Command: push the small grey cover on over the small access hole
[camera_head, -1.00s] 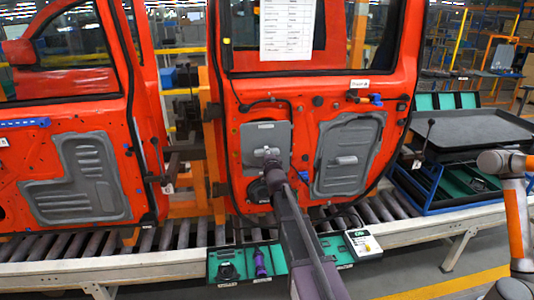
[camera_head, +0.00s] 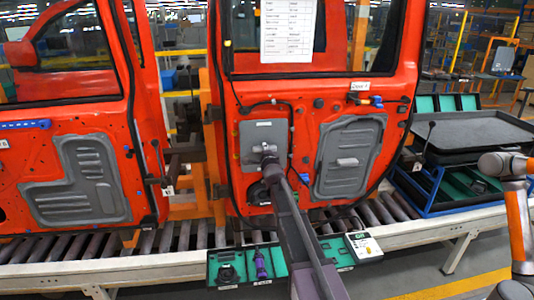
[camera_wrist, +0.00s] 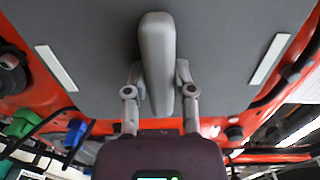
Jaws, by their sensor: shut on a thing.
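The small grey cover (camera_head: 263,135) is a flat, nearly square plate against the left part of the red door's inner panel. It fills much of the wrist view (camera_wrist: 90,60), with two pale strips and a raised grey handle (camera_wrist: 157,60). My gripper (camera_head: 268,156) is shut on that handle, one finger on each side in the wrist view (camera_wrist: 160,85). The small access hole is not visible; the cover hides that part of the panel. I cannot tell whether the cover touches the door all round.
A larger grey cover (camera_head: 348,158) sits on the same red door (camera_head: 305,110), right of the small one. A dark round part (camera_head: 258,192) is just below. A green tool tray (camera_head: 232,266) lies along the roller conveyor (camera_head: 180,236). A blue-framed cart (camera_head: 440,195) stands at right.

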